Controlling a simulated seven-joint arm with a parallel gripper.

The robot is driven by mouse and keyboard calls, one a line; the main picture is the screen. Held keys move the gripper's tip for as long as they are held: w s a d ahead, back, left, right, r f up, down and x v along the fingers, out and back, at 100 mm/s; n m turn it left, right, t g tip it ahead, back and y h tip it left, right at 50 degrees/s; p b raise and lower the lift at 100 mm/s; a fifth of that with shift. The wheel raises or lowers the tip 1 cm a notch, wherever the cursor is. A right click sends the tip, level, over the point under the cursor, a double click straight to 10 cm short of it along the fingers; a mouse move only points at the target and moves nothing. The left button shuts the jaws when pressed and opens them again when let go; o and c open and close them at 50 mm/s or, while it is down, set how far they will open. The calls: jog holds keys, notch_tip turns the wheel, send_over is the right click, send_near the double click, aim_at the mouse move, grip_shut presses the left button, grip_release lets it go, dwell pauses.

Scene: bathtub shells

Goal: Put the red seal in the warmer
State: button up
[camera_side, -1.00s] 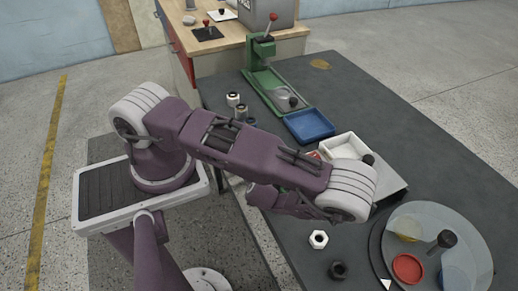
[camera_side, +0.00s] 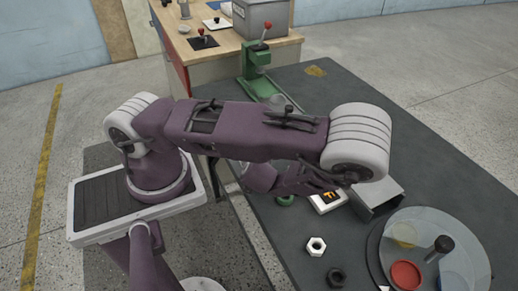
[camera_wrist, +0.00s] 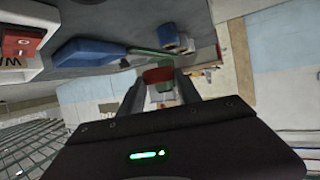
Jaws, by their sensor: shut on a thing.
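My gripper (camera_wrist: 158,92) shows in the wrist view, its two fingers closed on a red piece, which I take for the red seal (camera_wrist: 158,75). In the side view my arm hides the gripper and what it holds. A white case with a red rocker switch and dark lettering (camera_wrist: 25,40) is at the upper left of the wrist view; it may be the warmer, but its lettering is cut off. The side view shows a grey box (camera_side: 378,197) and a white panel with an orange mark (camera_side: 328,200) beside my arm; I cannot tell whether they belong to the warmer.
A round clear-topped turntable (camera_side: 470,245) with a black knob (camera_side: 440,246) and a red disc (camera_side: 407,274) stands at right. A white nut (camera_side: 316,246), a dark nut (camera_side: 336,276) and a green ring (camera_side: 286,200) lie nearby. A green press (camera_side: 256,72) stands behind.

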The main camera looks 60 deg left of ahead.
jog(key=w+d+r+m+t+h, duration=0.65)
jog(key=w+d+r, duration=0.3)
jog(key=w, duration=0.25)
jog(key=s+a+f+n+g+y, duration=0.2)
jog(key=s+a+f, duration=0.1)
jog(key=s, duration=0.1)
jog(key=s+a+f+n+g+y, duration=0.2)
jog(key=s+a, duration=0.1)
jog(key=s, duration=0.1)
jog(key=s+a+f+n+g+y, duration=0.2)
jog(key=s+a+f, duration=0.1)
jog(key=s, duration=0.1)
jog(key=shift+s+a+f+n+y, duration=0.15)
jog(key=shift+a+f+n+y, duration=0.1)
jog(key=shift+a+f+y, duration=0.1)
notch_tip(320, 180, down, 10)
jog(key=shift+r, duration=0.25)
jog(key=shift+f+g, duration=0.1)
jog(key=shift+g, duration=0.15)
jog(key=o, duration=1.3)
jog(key=shift+f, duration=0.1)
jog(key=shift+d, duration=0.1)
